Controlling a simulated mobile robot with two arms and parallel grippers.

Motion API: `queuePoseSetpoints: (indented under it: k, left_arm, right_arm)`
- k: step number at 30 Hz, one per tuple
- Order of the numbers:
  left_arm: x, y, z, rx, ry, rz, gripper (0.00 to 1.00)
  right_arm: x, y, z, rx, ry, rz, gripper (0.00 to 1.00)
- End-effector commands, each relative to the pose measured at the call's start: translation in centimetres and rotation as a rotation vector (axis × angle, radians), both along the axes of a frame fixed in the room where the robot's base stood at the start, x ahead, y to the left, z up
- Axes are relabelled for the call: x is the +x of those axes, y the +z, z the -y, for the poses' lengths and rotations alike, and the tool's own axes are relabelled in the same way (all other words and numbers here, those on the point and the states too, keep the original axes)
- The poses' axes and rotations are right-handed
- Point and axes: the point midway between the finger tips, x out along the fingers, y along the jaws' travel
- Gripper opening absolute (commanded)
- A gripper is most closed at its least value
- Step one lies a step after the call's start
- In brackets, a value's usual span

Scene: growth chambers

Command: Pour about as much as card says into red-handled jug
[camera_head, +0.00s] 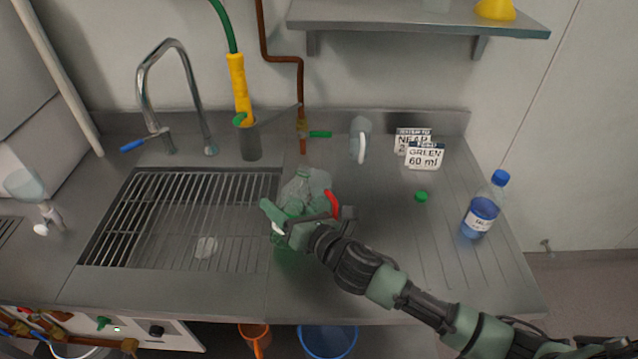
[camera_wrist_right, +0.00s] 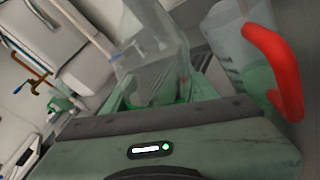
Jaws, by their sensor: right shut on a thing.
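My right gripper (camera_head: 283,222) is shut on a clear bottle with green liquid, over the counter just right of the sink. In the right wrist view the bottle (camera_wrist_right: 150,58) rises between the fingers, clear above with green low down. The red-handled jug (camera_wrist_right: 228,28) is close beside it, its red handle (camera_wrist_right: 283,75) facing right and green showing low inside. In the head view, the jug (camera_head: 306,181) is partly hidden behind the gripper and bottle; I cannot tell whether they touch. A card (camera_head: 425,156) reads "GREEN 60 ml". My left gripper is out of view.
A second card (camera_head: 404,137) is partly covered by the first. A green cap (camera_head: 421,196), a blue-capped bottle (camera_head: 481,213) and a clear jug with a pale handle (camera_head: 360,139) stand or lie on the counter. The grated sink (camera_head: 165,215) is left; a shelf (camera_head: 420,18) overhangs.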

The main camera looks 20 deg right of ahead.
Motion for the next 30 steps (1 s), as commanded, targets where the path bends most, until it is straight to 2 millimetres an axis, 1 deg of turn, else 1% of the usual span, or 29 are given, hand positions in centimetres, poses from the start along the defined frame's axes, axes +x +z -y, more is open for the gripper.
queuePoseSetpoints:
  k: [9, 15, 20, 30]
  left_arm:
    - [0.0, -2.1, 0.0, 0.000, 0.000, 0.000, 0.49]
    - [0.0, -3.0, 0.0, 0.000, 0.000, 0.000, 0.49]
    - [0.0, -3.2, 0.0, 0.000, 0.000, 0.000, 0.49]
    - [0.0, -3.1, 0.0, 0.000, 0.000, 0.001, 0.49]
  right_arm:
    - [0.1, 0.0, 0.0, -0.262, 0.002, 0.211, 0.01]
    - [0.2, 0.0, 0.2, -0.370, 0.003, 0.296, 0.01]
    - [0.3, 0.1, 0.2, -0.402, 0.003, 0.322, 0.01]
    - [0.3, 0.2, 0.2, -0.403, 0.003, 0.322, 0.01]
